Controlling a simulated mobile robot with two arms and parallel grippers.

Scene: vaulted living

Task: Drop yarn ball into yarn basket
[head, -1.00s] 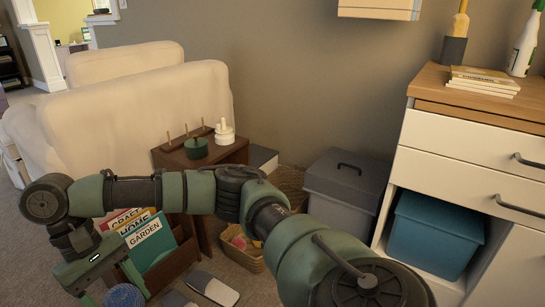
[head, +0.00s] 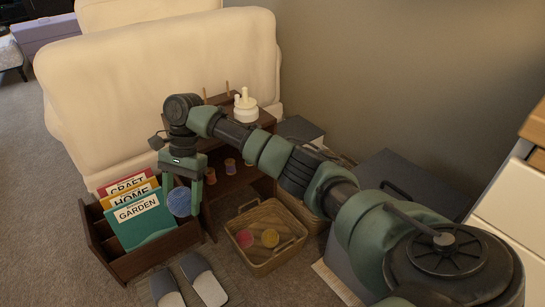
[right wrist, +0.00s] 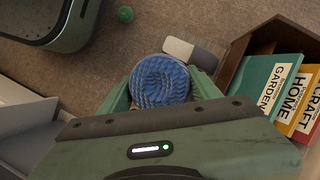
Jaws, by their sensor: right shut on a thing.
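My right gripper (head: 182,198) is shut on a blue yarn ball (head: 179,203), held up beside the magazine holder and to the left of the yarn basket. In the right wrist view the blue ball (right wrist: 160,79) sits between the two green fingers. The woven tan yarn basket (head: 263,262) stands on the carpet, open at the top. My left gripper is out of view.
A wooden holder (head: 150,262) with magazines stands left of the basket. Slippers (head: 203,280) lie in front. A small brown shelf (head: 228,190) with thread spools stands behind. A grey lidded box (head: 400,175) is to the right, partly behind my arm.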

